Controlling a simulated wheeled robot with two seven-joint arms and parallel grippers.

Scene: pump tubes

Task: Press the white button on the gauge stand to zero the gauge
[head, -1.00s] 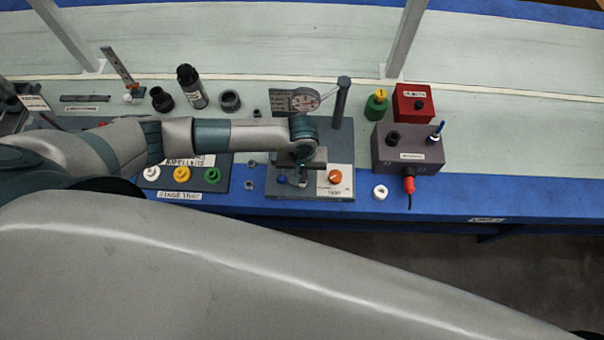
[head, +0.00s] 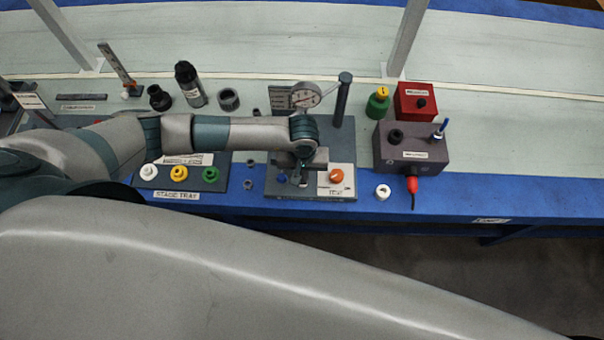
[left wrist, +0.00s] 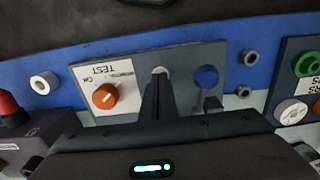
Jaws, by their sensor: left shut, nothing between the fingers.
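The gauge stand has a grey base (head: 340,152), a post (head: 342,100) and a round dial gauge (head: 306,95). In the head view the gripper (head: 298,180) hides the button. My right gripper is out of view.
A stage tray (head: 222,183) with white, yellow and green parts lies left of the stand. A dark grey box (head: 428,165) and a red box (head: 414,98) stand to the right. A white ring (head: 383,192) and small grey rings (head: 248,184) lie nearby.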

